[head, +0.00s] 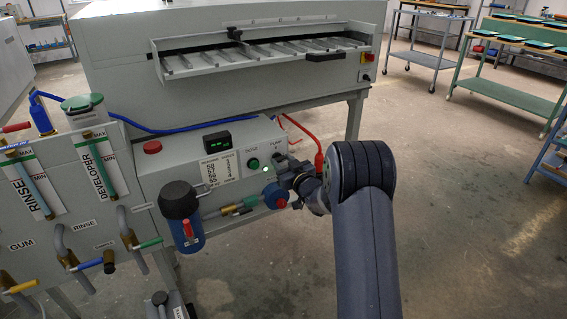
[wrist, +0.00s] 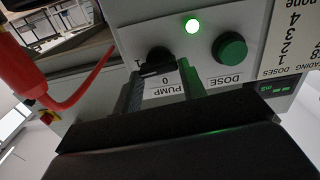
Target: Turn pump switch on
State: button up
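The pump switch is a black rotary knob (wrist: 157,58) on the grey panel, above the PUMP label in the wrist view. Marks 1 and 0 sit by it, and its handle lies nearly crosswise, one end near the 1. My gripper (wrist: 160,72) has its two fingers apart, one on each side of the handle. I cannot tell whether they touch it. A small light (wrist: 192,26) beside the knob glows green. In the head view my gripper (head: 285,167) is at the panel's right end and hides most of the switch.
The green DOSE button (wrist: 230,49) is close beside the switch. In the head view a red hose (head: 318,145) runs near my gripper, and a blue filter housing (head: 184,215) stands left of it. A red button (head: 152,147) sits on the box top. Open floor lies to the right.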

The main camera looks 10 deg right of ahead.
jog(key=c, duration=0.4)
jog(key=shift+m, duration=0.5)
jog(key=shift+c, duration=0.3)
jog(key=o, duration=1)
jog(key=p+v, duration=0.2)
jog(key=v, duration=0.8)
jog(key=shift+s+d, duration=0.15)
jog(key=shift+s, duration=0.25)
jog(key=shift+w, duration=0.15)
